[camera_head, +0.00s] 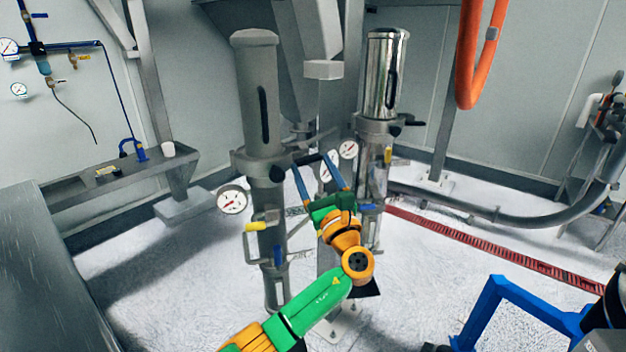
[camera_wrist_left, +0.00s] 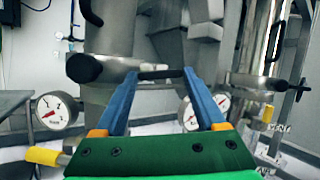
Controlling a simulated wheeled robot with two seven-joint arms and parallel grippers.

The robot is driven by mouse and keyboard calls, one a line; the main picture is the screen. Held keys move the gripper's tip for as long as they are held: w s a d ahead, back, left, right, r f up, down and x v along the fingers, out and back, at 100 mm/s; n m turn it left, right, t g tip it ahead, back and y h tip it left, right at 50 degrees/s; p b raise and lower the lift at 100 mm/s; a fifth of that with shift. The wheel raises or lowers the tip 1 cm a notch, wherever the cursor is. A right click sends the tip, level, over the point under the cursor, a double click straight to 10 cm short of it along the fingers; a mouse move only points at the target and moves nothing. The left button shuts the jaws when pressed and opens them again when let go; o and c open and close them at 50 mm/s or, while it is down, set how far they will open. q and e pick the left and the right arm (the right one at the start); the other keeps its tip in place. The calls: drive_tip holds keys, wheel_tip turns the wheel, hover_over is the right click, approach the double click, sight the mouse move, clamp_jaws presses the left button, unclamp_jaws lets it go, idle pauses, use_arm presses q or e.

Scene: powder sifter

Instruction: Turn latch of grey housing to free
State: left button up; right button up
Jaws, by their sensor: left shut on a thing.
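The grey housing (camera_head: 257,100) is a tall upright matte cylinder with a dark slot, left of centre in the head view. Its lower part shows at the top of the left wrist view (camera_wrist_left: 110,35). A black latch bar (camera_wrist_left: 160,74) sticks out from the collar at its right side. My left gripper (camera_head: 315,160) reaches up to this bar with its blue fingers. In the left wrist view, the bar spans between the two fingertips (camera_wrist_left: 158,76), and the gripper is shut on it. My right gripper is not in view.
A shiny steel housing (camera_head: 386,75) stands to the right, close behind my left gripper. A pressure gauge (camera_head: 232,201) and a yellow-handled valve (camera_head: 258,227) sit on the grey column's left. A blue frame (camera_head: 500,300) stands at lower right. An orange hose (camera_head: 468,60) hangs above.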

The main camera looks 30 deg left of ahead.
use_arm(q)
drive_tip(key=n+b, duration=0.1)
drive_tip(key=n+g+b, duration=0.1)
drive_tip(key=n, duration=0.1)
drive_tip(key=n+g+y+b, duration=0.1)
drive_tip(key=n+b, duration=0.1)
drive_tip(key=shift+w+d+f, duration=0.1)
drive_tip(key=shift+w+f, duration=0.05)
drive_tip(key=shift+f, duration=0.1)
drive_tip(key=n+g, duration=0.1)
drive_tip(key=n+b, duration=0.1)
drive_tip(key=n, duration=0.1)
drive_tip(key=n+g+b, duration=0.1)
drive_tip(key=n, duration=0.1)
drive_tip(key=shift+w+d+r+g, duration=0.1)
drive_tip(key=shift+r+g, duration=0.2)
drive_tip(key=shift+r+n+g, duration=0.2)
drive_tip(key=shift+n+g, duration=0.4)
drive_tip(key=shift+n, duration=0.5)
drive_tip(key=shift+r+n+g+h, duration=0.15)
drive_tip(key=shift+n+g+h, duration=0.15)
drive_tip(key=shift+n, duration=0.8)
drive_tip(key=n+g+h+p, duration=0.1)
drive_tip(key=n+p, duration=0.1)
drive_tip(key=n, duration=0.1)
drive_tip(key=shift+r+n, duration=0.15)
drive_tip(key=shift+n, duration=0.15)
drive_tip(key=shift+n+h+p, duration=0.3)
drive_tip(key=shift+n, duration=0.2)
